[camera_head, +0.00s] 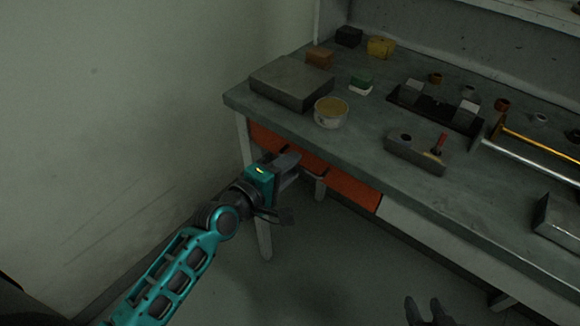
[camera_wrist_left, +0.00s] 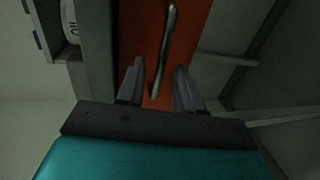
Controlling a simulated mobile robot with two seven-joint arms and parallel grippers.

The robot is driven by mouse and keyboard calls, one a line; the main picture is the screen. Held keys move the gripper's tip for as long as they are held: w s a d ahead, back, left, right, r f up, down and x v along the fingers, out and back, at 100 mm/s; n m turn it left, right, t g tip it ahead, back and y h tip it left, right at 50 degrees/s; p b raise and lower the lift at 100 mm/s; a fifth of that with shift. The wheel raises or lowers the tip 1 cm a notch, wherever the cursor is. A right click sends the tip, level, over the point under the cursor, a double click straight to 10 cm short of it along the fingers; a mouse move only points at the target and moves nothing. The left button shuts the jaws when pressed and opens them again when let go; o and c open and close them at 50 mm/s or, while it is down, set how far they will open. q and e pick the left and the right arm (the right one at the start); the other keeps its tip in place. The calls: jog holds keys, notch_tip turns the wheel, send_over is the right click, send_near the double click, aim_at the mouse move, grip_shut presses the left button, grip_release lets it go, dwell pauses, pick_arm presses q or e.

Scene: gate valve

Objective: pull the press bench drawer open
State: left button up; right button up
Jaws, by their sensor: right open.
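The press bench drawer has an orange-red front (camera_head: 352,190) under the left part of the bench top. It appears closed or nearly so. Its front (camera_wrist_left: 145,25) also fills the middle of the left wrist view, with a grey bar handle (camera_wrist_left: 168,40) on it. My left gripper (camera_head: 290,162) is at the drawer front and hides part of it. In the left wrist view its two fingers (camera_wrist_left: 158,82) are apart, with the near end of the handle between them and a gap on each side. My right gripper (camera_head: 430,314) is open and empty at the bottom edge, away from the drawer.
The bench top (camera_head: 300,122) carries a grey block (camera_head: 291,82), a round tin (camera_head: 331,112), several small blocks, a tool holder (camera_head: 415,153) and metal rods (camera_head: 535,160). A wall (camera_head: 110,110) stands to the left. The floor before the bench (camera_head: 330,270) is clear.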

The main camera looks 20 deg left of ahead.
pick_arm(q)
jog(key=shift+w+d, duration=0.15)
jog(key=shift+w, duration=0.15)
jog(key=shift+c, duration=0.3)
grip_shut()
dwell(1.0)
